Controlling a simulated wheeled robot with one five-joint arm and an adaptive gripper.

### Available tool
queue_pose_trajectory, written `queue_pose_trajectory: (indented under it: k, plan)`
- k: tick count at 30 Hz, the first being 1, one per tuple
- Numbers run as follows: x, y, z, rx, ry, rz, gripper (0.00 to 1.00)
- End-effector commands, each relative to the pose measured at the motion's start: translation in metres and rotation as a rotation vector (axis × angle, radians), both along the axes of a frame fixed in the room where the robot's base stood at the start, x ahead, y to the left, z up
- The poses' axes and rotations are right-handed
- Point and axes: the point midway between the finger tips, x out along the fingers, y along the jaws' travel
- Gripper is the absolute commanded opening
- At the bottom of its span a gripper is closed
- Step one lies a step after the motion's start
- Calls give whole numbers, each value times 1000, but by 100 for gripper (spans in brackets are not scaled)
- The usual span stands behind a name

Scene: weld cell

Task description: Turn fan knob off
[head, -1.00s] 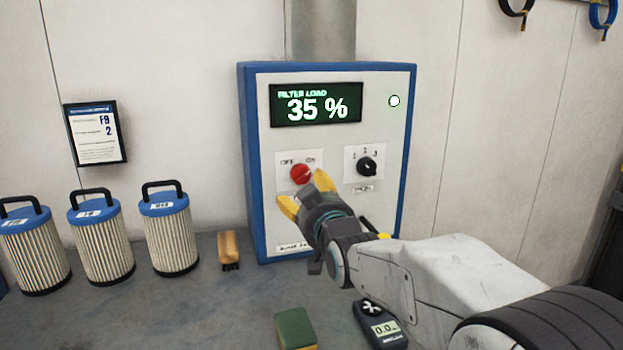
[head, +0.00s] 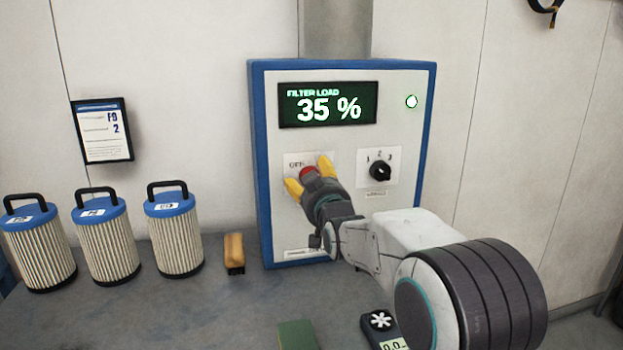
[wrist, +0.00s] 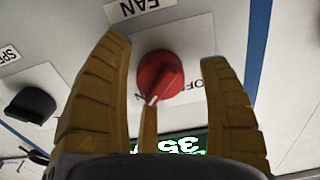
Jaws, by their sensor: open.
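The red fan knob (head: 309,173) sits on the front of the blue-edged control panel (head: 410,130), on a white plate marked OFF on its left. In the wrist view the red knob (wrist: 158,76) lies between my fingers, under a FAN label (wrist: 138,8). Its white pointer line shows toward the lower left there. My gripper (head: 308,176) is open, its yellow fingers on either side of the knob. In the wrist view my gripper (wrist: 165,85) shows gaps between both fingers and the knob. The head view hides part of the knob behind the gripper.
A black speed knob (head: 380,171) sits right of the red knob. The panel display (head: 328,105) reads 35 % filter load, with a lit lamp (head: 411,102). Filter cartridges (head: 173,235), a brush (head: 234,253), a green block (head: 297,335) and a meter (head: 380,322) stand on the bench.

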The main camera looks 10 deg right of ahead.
Motion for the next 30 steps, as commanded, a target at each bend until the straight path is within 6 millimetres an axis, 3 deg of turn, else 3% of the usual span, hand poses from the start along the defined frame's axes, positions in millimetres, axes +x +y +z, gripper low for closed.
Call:
queue_pose_trajectory:
  k: [12,30]
  plan:
    - [4,0,-1,0,1,0,70]
    - [4,0,-1,0,2,0,17]
